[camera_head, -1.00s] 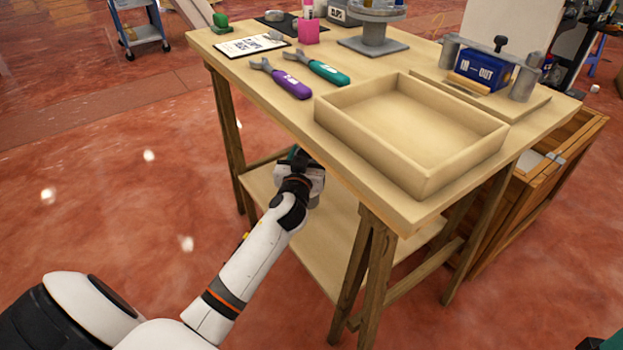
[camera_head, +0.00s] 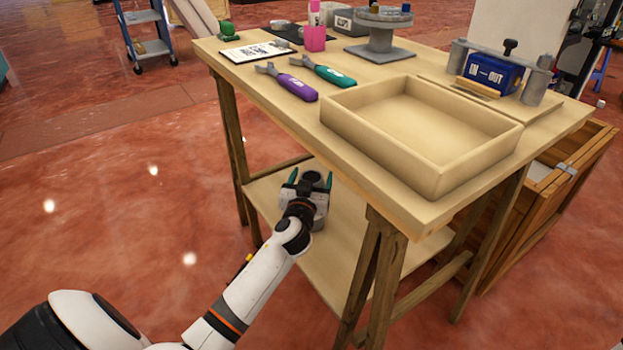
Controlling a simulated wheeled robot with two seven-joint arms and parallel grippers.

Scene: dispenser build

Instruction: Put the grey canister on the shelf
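My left gripper (camera_head: 311,180) is over the lower shelf (camera_head: 335,250), under the table's front edge. Its two green-tipped fingers stand apart, pointing away from me. No other grey canister is clear on the shelf. The bare shelf board shows to the right of and in front of the gripper. My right gripper is out of view.
The tabletop above holds an empty wooden tray (camera_head: 347,125), purple (camera_head: 298,87) and green (camera_head: 328,74) tools, a pink cup (camera_head: 314,40), a grey stand (camera_head: 380,50) and a blue block (camera_head: 494,74). A trestle leg (camera_head: 372,260) stands right of the gripper. A wooden crate (camera_head: 545,205) is at right.

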